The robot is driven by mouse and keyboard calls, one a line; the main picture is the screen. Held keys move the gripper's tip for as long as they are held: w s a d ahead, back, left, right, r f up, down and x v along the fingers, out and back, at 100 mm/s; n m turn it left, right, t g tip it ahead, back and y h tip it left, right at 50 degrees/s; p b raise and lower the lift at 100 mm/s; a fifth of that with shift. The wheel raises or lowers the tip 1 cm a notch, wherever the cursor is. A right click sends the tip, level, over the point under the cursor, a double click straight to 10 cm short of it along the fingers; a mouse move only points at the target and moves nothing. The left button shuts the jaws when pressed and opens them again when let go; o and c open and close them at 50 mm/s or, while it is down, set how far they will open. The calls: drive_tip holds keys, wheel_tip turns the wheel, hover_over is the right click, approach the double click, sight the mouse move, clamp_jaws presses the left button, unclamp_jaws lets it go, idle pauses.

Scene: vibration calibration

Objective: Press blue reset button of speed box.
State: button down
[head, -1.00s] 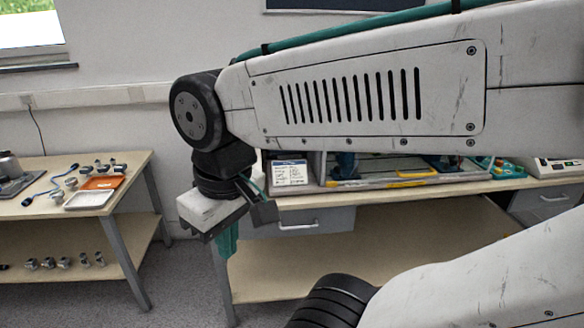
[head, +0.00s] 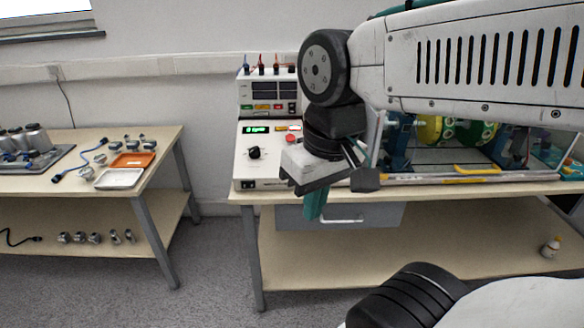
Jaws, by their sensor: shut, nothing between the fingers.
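A white control box (head: 244,168) stands at the left end of the bench, with a green lit display, a black knob (head: 254,153) and a red button (head: 290,138). It looks like the speed box, but I cannot read its label. I see no blue reset button on it; my gripper and wrist cover its right part. My gripper (head: 315,206) points down, its teal fingers shut and empty, in front of the box's right side in the picture. I cannot tell whether it touches the box.
A second white unit (head: 267,92) with dark displays and coloured plugs stands behind the box. A framed rig (head: 450,150) with a yellow handle is on the bench (head: 480,193) to the right. A side table (head: 60,180) with trays and metal parts is at the left.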

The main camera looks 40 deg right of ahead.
drive_tip(key=w+f+m+t+y, duration=0.25)
drive_tip(key=w+m+y, duration=0.45)
drive_tip(key=w, duration=1.2)
drive_tip(key=w+d+f+m+t+h, duration=0.2)
drive_tip(key=w+d+f+m+t, duration=0.1)
drive_tip(key=d, duration=0.6)
drive_tip(key=w+d+f+m+t+h, duration=0.1)
drive_tip(key=w+d+f+m+t, duration=0.3)
drive_tip(key=w+d+m, duration=0.3)
drive_tip(key=w+d+f, duration=0.1)
drive_tip(key=w+d, duration=0.1)
drive_tip(key=d, duration=0.1)
drive_tip(key=shift+d+h, duration=0.25)
drive_tip(key=shift+h, duration=0.15)
drive_tip(key=shift+w+d+f, duration=0.35)
drive_tip(key=shift+w+f, duration=0.2)
drive_tip(key=shift+f, duration=0.75)
drive_tip(key=shift+w+d+f, duration=0.3)
drive_tip(key=shift+w+f, duration=0.2)
drive_tip(key=shift+f, duration=0.8)
drive_tip(key=shift+w+d+f, duration=0.35)
drive_tip(key=shift+w+f, duration=0.2)
drive_tip(key=shift+f, duration=0.75)
drive_tip(key=shift+f, duration=0.1)
drive_tip(key=shift+w+d+f, duration=0.1)
drive_tip(key=shift+f, duration=0.2)
